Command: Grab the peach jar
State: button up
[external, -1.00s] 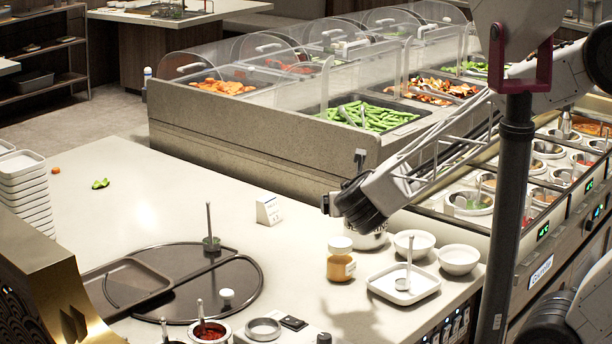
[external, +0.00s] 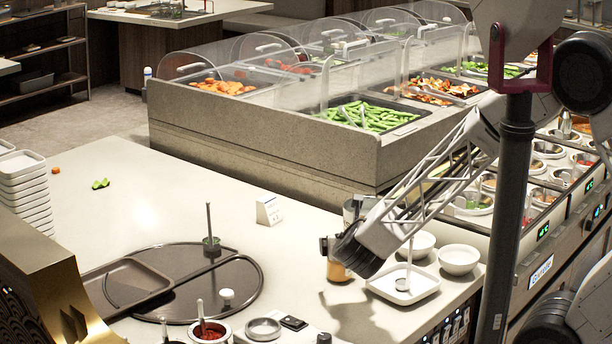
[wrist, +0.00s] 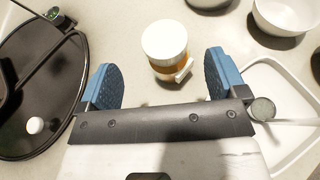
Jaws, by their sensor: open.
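The peach jar (wrist: 163,64) is a small jar with a white lid and orange-tan contents, upright on the counter. In the external view, my gripper hides most of it, and only its lower orange part (external: 338,271) shows. My gripper (wrist: 163,80) is open, with one blue finger pad to each side of the jar in the wrist view. The jar stands just beyond or between the fingertips, and I see gaps on both sides. In the external view my gripper (external: 343,247) is at the jar, tilted down from the right.
A white square dish (external: 428,284) with an upright handle stands close right of the jar. White bowls (external: 459,259) are behind it. A dark round tray (external: 248,275) lies to the left. A small white sign (external: 268,210) stands further back. The counter between is clear.

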jog(key=shift+x, duration=0.8)
jog(key=shift+f, duration=0.1)
jog(key=shift+d+x, duration=0.2)
jog(key=shift+x, duration=2.35)
jog(key=c, duration=1.5)
jog(key=shift+r, duration=5)
jog(key=shift+c, duration=0.2)
